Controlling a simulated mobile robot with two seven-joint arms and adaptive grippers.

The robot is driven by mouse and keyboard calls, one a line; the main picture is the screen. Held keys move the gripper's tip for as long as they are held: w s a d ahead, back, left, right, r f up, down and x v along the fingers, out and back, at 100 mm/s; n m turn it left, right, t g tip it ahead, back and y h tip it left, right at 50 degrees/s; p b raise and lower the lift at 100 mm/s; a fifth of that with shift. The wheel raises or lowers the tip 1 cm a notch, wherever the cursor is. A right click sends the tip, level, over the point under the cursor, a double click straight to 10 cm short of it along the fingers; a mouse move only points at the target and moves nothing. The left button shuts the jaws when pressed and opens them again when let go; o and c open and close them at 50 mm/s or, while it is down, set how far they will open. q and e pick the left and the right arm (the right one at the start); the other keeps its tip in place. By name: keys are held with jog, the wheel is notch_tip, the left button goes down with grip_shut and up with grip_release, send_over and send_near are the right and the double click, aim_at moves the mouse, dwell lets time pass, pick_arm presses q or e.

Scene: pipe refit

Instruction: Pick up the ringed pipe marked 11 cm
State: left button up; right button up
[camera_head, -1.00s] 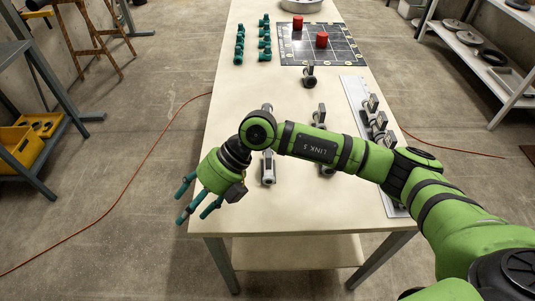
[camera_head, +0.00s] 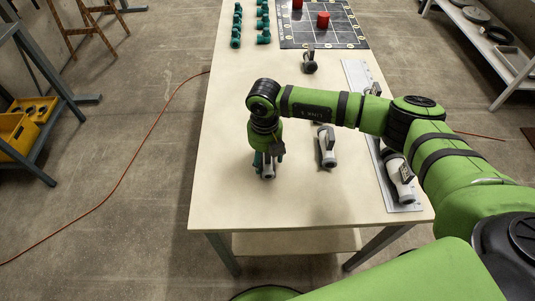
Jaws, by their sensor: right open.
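A grey-white pipe (camera_head: 268,173) lies on the table under my right gripper (camera_head: 264,162), with only its near end showing. My right gripper points down with its fingers around or just over this pipe, partly hidden by my own wrist. It is open. Another pipe with a dark upright tag (camera_head: 327,150) lies to the right of it. A further tagged piece (camera_head: 309,63) is at the far middle of the table. The markings are too small to read, so I cannot tell which pipe says 11 cm. My left gripper is out of view.
A grey rail (camera_head: 404,207) with tagged pipes runs along the table's right edge, partly behind my arm. Several teal fittings (camera_head: 263,30) stand at the far left. A dark grid board (camera_head: 345,36) with red cylinders (camera_head: 323,20) lies at the far end. The near table surface is clear.

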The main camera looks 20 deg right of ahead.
jog(key=shift+f, duration=0.4)
grip_shut()
jog(key=shift+r, duration=0.1)
jog(key=shift+r, duration=0.1)
